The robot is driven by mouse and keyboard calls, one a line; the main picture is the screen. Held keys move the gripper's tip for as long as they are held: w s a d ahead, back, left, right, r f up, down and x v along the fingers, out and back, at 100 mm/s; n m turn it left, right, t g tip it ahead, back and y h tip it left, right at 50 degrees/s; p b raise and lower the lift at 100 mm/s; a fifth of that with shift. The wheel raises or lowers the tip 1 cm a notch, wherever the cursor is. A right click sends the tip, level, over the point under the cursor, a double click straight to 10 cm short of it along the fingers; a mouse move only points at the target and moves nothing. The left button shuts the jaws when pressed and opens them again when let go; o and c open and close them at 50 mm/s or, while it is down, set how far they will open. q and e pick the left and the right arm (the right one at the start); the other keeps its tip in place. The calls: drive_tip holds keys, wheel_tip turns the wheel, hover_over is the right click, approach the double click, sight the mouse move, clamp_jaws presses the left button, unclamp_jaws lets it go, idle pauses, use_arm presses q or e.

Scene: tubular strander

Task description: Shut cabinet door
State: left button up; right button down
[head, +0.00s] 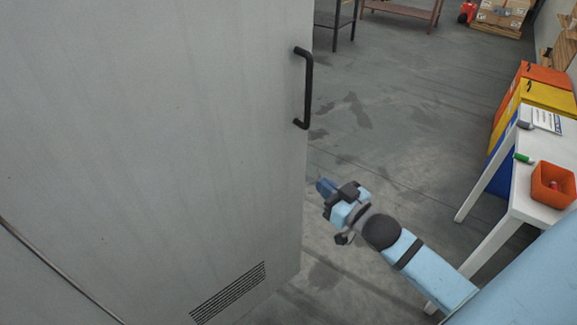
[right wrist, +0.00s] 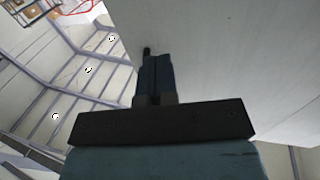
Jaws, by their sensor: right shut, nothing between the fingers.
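The grey cabinet door (head: 190,120) fills the left of the head view and stands open, its free edge on the right. A black bar handle (head: 304,88) sits near that edge. A vent grille (head: 228,292) is low on the door. My right gripper (head: 323,187) is shut and empty, just right of the door's edge and below the handle. In the right wrist view the shut fingers (right wrist: 154,75) show against the pale door panel (right wrist: 220,50); whether they touch it I cannot tell. My left gripper is not in view.
A white table (head: 540,150) with an orange bin (head: 553,185) and a green item (head: 523,158) stands at the right. Orange and yellow containers (head: 548,95) are behind it. A dark-legged table (head: 400,12) is at the back. The floor between is clear.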

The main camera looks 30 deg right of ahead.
sight(282, 152)
drive_tip(key=w, duration=0.4)
drive_tip(key=w+a, duration=0.1)
drive_tip(key=w, duration=0.4)
drive_tip(key=w+a, duration=0.1)
drive_tip(key=w, duration=0.3)
drive_tip(key=shift+w+b, duration=0.15)
drive_tip(key=shift+b, duration=0.2)
drive_tip(key=shift+w, duration=0.1)
